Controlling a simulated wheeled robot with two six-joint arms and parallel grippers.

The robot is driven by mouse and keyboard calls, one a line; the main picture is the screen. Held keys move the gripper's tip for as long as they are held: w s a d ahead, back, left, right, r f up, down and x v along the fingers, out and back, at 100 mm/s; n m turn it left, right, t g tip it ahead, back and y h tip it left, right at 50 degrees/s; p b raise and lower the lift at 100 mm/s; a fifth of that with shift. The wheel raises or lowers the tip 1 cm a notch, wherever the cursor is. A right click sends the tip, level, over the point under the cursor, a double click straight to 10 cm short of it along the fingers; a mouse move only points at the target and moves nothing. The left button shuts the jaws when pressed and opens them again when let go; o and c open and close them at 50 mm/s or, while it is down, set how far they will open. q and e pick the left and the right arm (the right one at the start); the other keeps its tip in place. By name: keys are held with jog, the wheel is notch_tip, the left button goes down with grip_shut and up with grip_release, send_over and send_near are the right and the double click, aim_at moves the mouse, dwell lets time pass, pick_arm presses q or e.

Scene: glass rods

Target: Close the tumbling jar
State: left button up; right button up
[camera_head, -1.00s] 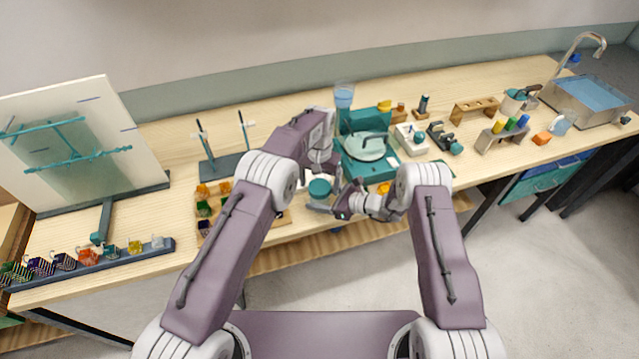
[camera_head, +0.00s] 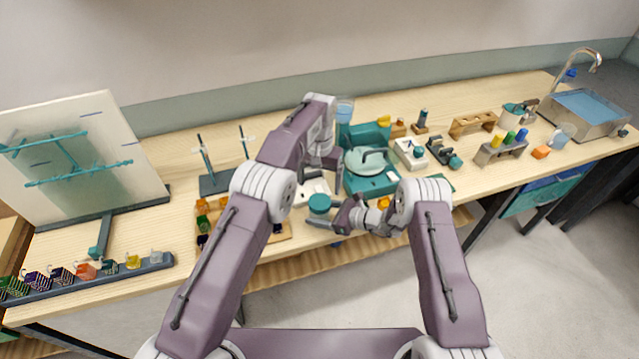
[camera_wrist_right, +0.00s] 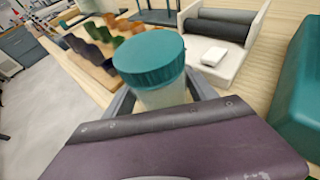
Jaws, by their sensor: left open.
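The tumbling jar is pale, with a teal ribbed lid (camera_head: 319,203) sitting on its top. In the right wrist view the lid (camera_wrist_right: 149,58) is seen from above at a slant, with the pale jar body (camera_wrist_right: 163,95) below it. My right gripper (camera_head: 322,221) has its fingers on either side of the jar body and holds it upright near the table's front edge. My left gripper (camera_head: 325,164) is open and empty, behind and above the jar, apart from the lid. Whether the lid is fully tight cannot be told.
A white roller base with dark rollers (camera_wrist_right: 216,28) stands just behind the jar. A teal machine (camera_head: 371,184) is to its right.

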aim_at(329, 214)
jog(key=o, duration=0.3)
pick_arm(q)
jog(key=shift+f+b, duration=0.85)
pick_arm(e)
jog(key=v, duration=0.9)
jog(key=shift+r, duration=0.1)
